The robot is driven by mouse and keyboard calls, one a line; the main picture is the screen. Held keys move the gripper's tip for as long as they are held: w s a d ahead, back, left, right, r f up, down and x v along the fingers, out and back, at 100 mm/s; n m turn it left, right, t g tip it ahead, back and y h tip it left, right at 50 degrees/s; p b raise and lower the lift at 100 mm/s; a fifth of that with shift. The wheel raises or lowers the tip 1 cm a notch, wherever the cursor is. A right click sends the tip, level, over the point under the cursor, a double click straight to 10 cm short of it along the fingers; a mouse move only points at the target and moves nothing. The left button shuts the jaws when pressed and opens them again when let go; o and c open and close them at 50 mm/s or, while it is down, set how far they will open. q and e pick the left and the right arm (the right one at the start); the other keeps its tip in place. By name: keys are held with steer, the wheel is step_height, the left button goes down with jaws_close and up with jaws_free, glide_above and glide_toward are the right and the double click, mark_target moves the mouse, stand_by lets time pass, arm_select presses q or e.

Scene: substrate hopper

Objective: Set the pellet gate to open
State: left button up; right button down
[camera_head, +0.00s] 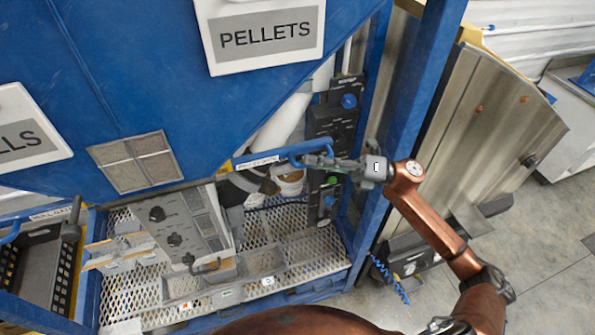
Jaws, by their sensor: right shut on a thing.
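The blue hopper (120,75) carries a white and grey sign (267,35) reading PELLETS. Below it, a blue gate handle (300,149) with a small white label sticks out to the right, at the hopper's lower outlet. My right gripper (325,161) reaches in from the right and is shut on the blue handle's right end. The fingers partly hide that end. My left gripper is not in view.
A blue post (415,110) rises close beside my right wrist. Black control units (335,122) are mounted behind the gripper. A black crate (40,262) sits at lower left.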

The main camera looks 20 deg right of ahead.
steer(key=shift+d+f, duration=0.25)
steer(key=shift+d, duration=0.45)
steer(key=shift+d+r+b, duration=0.1)
steer(key=shift+d+b, duration=0.05)
steer(key=shift+b, duration=0.15)
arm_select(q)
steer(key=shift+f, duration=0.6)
arm_select(e)
steer(key=shift+r, duration=0.15)
steer(key=shift+w, duration=0.1)
steer(key=c, duration=2.4)
jaws_free()
steer(key=o, duration=0.4)
steer(key=shift+d, duration=0.25)
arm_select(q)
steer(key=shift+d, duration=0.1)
arm_select(e)
steer(key=shift+o, duration=0.2)
steer(key=shift+a, duration=0.15)
